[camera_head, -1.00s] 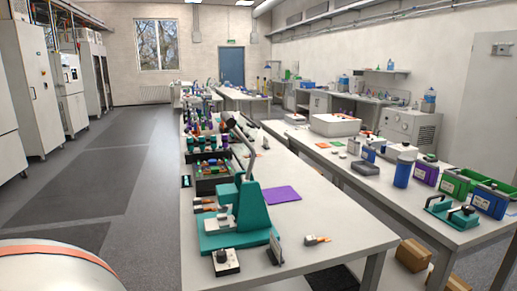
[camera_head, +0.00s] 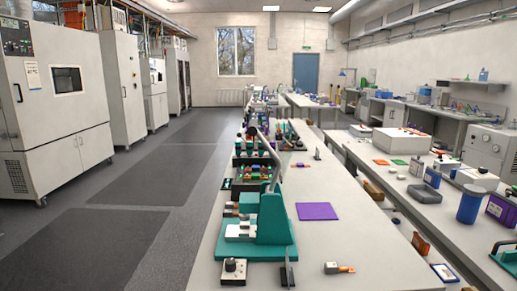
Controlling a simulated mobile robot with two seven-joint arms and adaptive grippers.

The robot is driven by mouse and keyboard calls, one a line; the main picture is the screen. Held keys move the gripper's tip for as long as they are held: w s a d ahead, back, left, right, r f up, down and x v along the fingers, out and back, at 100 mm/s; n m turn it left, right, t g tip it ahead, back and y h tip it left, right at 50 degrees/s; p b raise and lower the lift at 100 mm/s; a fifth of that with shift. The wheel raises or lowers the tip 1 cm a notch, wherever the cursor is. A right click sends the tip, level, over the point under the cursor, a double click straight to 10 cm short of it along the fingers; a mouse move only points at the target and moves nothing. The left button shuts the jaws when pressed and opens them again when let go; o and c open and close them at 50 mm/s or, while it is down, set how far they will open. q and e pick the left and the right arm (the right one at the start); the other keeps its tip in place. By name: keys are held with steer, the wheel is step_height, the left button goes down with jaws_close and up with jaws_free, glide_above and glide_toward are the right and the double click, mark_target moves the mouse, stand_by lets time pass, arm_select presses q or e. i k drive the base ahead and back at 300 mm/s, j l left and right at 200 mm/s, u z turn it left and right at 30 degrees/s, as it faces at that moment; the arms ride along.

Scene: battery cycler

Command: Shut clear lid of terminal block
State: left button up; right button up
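I cannot make out the terminal block or its clear lid for certain in the head view. A teal bench press (camera_head: 272,220) with a raised grey lever stands on the near bench. A small white block with an orange part (camera_head: 338,268) lies to its right, and a small box with a black knob (camera_head: 234,270) sits in front of it. They are too small to show any lid. Neither of my grippers is in view.
The near bench (camera_head: 318,240) has clear surface around a purple mat (camera_head: 317,211). A second bench on the right holds a blue jar (camera_head: 470,204) and a grey tray (camera_head: 423,195). Open floor (camera_head: 130,215) lies left, before a large white chamber (camera_head: 55,100).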

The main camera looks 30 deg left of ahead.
mark_target(295, 134)
steer(key=i+l+u, duration=0.1)
steer(key=l+u, duration=0.65)
steer(key=l, duration=0.15)
steer(key=l+u, duration=0.35)
steer(key=l, duration=0.4)
steer(key=k+l+u, duration=0.1)
steer(key=l+u, duration=0.2)
steer(key=l, duration=0.45)
